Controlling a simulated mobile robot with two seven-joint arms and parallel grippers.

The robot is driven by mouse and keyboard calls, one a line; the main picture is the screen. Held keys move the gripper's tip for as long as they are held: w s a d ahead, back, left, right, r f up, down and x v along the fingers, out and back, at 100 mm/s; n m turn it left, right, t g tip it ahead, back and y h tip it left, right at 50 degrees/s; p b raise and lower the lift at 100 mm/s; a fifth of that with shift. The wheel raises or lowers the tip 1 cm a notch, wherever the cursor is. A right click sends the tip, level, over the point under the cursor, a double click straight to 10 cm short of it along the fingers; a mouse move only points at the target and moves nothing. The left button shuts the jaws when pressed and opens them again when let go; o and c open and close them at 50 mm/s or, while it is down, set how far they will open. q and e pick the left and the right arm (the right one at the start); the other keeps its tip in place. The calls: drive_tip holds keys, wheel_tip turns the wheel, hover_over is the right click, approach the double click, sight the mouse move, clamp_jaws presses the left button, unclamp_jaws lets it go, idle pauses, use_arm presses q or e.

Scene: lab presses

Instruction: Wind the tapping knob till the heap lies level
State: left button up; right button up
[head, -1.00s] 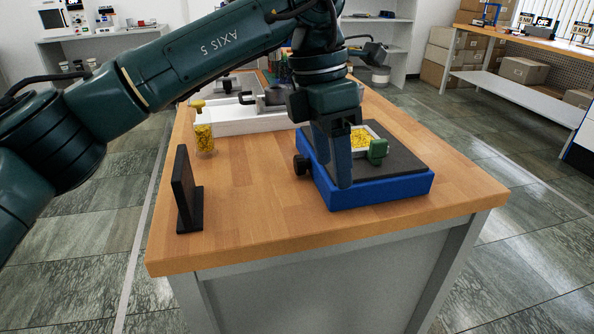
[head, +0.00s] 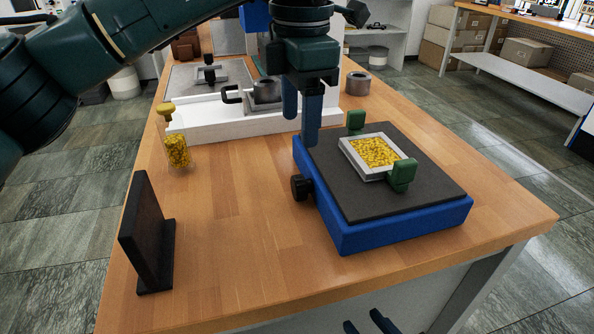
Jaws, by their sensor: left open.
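The blue tapping base (head: 400,225) with a dark grey top sits on the wooden table. Its black knob (head: 301,188) sticks out of the left side. A pale square frame (head: 362,175) on the top holds a heap of yellow grains (head: 375,152); I cannot tell whether it is level. Green blocks stand at two sides of the frame, one at the front right (head: 401,175) and one behind (head: 355,121). My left gripper (head: 300,130) is open and empty, pointing down above and behind the knob. My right gripper (head: 366,325) shows only parted fingertips at the bottom edge.
A black upright plate (head: 146,232) stands at the front left. A jar of yellow grains (head: 177,148) stands behind it. A white block (head: 220,118) with a dark cup (head: 266,92) is at the back, and a grey ring (head: 358,83) beside it. The table front-centre is clear.

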sight(299, 181)
use_arm(q)
wheel_tip(299, 181, down, 12)
drive_tip(key=shift+w+r+b, duration=0.1)
drive_tip(key=shift+b, duration=0.8)
use_arm(e)
drive_tip(key=shift+w+a+f+n, duration=0.1)
drive_tip(key=shift+a+f+n, duration=0.1)
drive_tip(key=shift+f, duration=0.4)
drive_tip(key=shift+w+a+f+n, duration=0.1)
drive_tip(key=shift+a+f+n, duration=0.1)
drive_tip(key=shift+f, duration=0.4)
